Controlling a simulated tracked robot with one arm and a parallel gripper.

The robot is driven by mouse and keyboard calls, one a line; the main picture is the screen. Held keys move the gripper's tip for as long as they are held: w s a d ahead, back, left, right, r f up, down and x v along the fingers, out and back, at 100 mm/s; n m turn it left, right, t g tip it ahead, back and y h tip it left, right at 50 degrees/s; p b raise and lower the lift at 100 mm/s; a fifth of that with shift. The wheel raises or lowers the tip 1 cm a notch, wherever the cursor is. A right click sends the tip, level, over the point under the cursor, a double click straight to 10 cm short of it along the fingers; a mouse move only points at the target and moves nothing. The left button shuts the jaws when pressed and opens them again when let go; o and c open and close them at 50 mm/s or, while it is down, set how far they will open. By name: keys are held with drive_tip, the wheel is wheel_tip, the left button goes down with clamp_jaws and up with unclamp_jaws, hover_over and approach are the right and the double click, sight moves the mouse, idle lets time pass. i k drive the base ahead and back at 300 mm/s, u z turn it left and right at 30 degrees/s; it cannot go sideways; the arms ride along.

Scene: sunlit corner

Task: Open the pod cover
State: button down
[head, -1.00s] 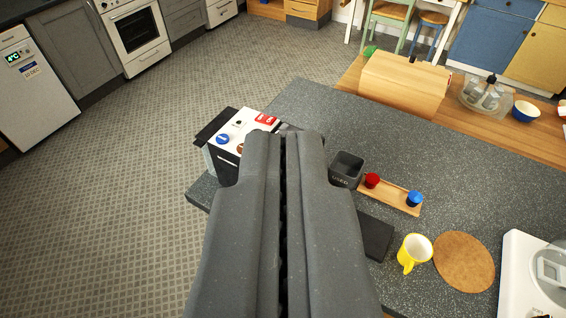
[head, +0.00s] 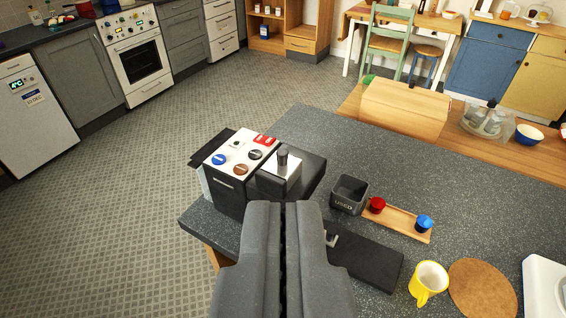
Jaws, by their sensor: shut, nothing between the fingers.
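The black pod machine (head: 232,190) stands at the left end of the dark speckled counter. A gap to the knob shows, but the exact distance is unclear. My fingers hide part of the machine's front.
A dark box marked USED (head: 348,194) stands right of the machine. A black flat base (head: 375,262), yellow mug (head: 428,283) and cork mat (head: 482,288) lie nearer right.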

sight(281, 164)
drive_tip(key=z, duration=0.05)
drive_tip(key=k, duration=0.6)
drive_tip(key=z, duration=0.25)
drive_tip(key=i, duration=1.3)
drive_tip(key=z, duration=0.55)
